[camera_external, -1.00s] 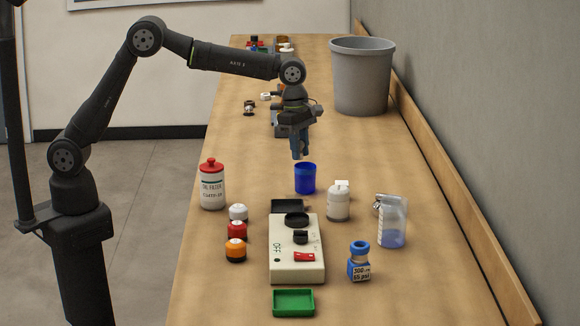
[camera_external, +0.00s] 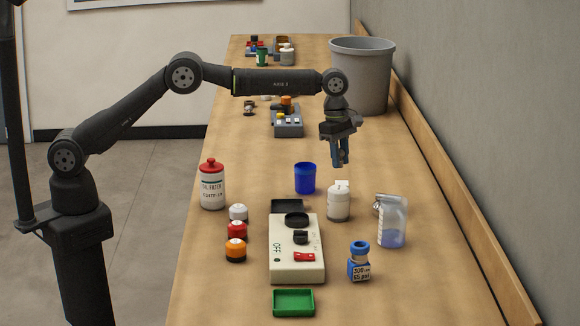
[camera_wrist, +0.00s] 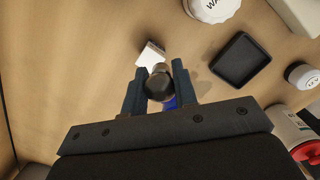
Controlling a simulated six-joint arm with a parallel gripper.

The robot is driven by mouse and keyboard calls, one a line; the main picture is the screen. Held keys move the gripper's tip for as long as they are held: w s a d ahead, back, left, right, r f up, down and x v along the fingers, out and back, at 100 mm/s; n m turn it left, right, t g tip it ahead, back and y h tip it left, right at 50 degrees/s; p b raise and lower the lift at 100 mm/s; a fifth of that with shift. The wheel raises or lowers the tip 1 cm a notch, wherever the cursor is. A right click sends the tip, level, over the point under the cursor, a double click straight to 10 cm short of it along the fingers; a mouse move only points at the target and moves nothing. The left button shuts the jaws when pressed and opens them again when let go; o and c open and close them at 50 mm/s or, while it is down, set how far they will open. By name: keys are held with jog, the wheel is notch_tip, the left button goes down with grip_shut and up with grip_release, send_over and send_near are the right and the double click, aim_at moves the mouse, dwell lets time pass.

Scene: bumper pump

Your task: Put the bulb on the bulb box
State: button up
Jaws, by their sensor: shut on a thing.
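My gripper (camera_external: 341,160) hangs above the bench, over the area behind the white bottle. In the wrist view my gripper (camera_wrist: 158,90) is shut on the bulb (camera_wrist: 158,86), which shows as a dark rounded end with a paler part beyond it. The bulb cannot be made out in the external view. A small white box (camera_wrist: 150,54), which looks like the bulb box, lies just beyond the fingertips in the wrist view. In the external view this white box (camera_external: 342,184) shows only in part, behind the white bottle (camera_external: 339,205).
A blue cup (camera_external: 305,178) stands left of the white bottle. A black tray (camera_external: 287,206) and the cream pump unit (camera_external: 297,262) are nearer the camera. A clear jug (camera_external: 392,222) stands to the right. A grey bin (camera_external: 362,75) is behind. Bare bench lies behind the cup.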

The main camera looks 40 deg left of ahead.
jog(key=shift+w+a+f, duration=0.15)
jog(key=shift+w+f, duration=0.25)
jog(key=shift+w, duration=0.15)
jog(key=shift+w+a+f, duration=0.15)
jog(key=shift+w+f, duration=0.2)
jog(key=shift+w, duration=0.2)
jog(key=shift+f, duration=1.95)
jog(key=shift+f, duration=0.1)
jog(key=o, duration=0.8)
notch_tip(320, 180, up, 12)
jog(key=a, duration=0.1)
jog(key=shift+a, duration=0.25)
